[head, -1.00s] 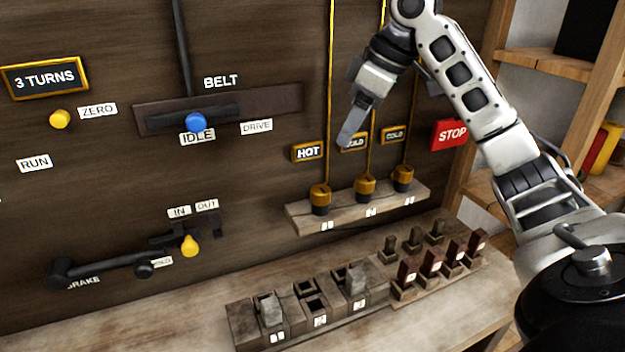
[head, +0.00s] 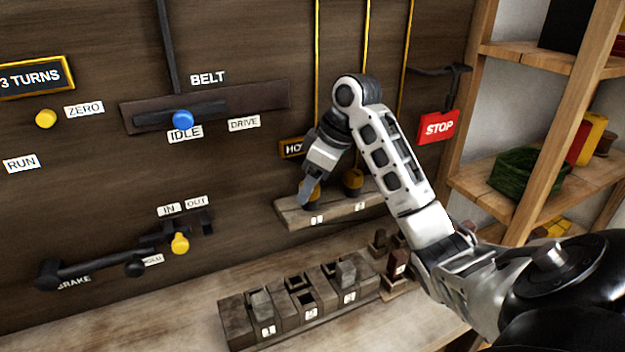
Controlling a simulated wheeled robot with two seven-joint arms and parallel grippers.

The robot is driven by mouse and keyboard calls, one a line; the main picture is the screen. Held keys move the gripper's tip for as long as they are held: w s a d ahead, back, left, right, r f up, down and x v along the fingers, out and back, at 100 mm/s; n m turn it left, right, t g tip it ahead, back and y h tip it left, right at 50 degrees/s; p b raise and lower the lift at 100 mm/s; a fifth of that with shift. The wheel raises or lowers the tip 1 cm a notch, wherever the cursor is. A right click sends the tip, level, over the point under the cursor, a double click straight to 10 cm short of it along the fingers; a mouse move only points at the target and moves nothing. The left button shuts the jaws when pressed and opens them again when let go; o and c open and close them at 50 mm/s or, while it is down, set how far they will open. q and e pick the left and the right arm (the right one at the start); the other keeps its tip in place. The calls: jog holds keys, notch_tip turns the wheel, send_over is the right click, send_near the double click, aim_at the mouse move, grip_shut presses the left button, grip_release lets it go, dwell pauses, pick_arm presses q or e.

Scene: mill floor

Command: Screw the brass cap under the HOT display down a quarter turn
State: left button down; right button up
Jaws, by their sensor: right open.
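The HOT display (head: 291,148) is a small dark plate with a yellow frame on the wall, its right part covered by my gripper. The brass cap under it (head: 316,192) stands on a pale wooden ledge (head: 290,215), mostly hidden behind my right gripper (head: 306,194). The right gripper is open, with its fingers pointing down at the cap. I cannot tell whether the fingers are around the cap or in front of it. My left gripper is not in view.
My right arm hides the third cap and the other displays. A red STOP sign (head: 437,127) hangs at right. The BELT lever's blue knob (head: 182,120) and a yellow knob (head: 180,243) are left of the ledge. A slotted block rack (head: 237,322) sits on the bench below.

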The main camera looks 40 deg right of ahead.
jog(key=c, duration=1)
jog(key=shift+m, duration=0.3)
jog(key=m, duration=0.1)
jog(key=m+h, duration=0.1)
jog(key=m, duration=0.1)
jog(key=shift+a+m+t+h, duration=0.1)
jog(key=shift+m+t+h, duration=0.2)
jog(key=m+h, duration=0.1)
jog(key=m, duration=0.3)
jog(key=shift+a+r+m+h, duration=0.1)
jog(key=shift+m+h, duration=0.2)
jog(key=shift+h, duration=0.1)
jog(key=m, duration=0.2)
jog(key=m+g+h, duration=0.1)
jog(key=m, duration=0.1)
jog(key=shift+m+h, duration=0.3)
jog(key=shift+w+a+m+g+h, duration=0.1)
jog(key=shift+m+g+h, duration=0.2)
jog(key=shift+m, duration=0.75)
jog(key=shift+w+a+m+g+h, duration=0.15)
jog(key=shift+m+g, duration=0.25)
jog(key=shift+m, duration=0.65)
jog(key=shift+s, duration=0.1)
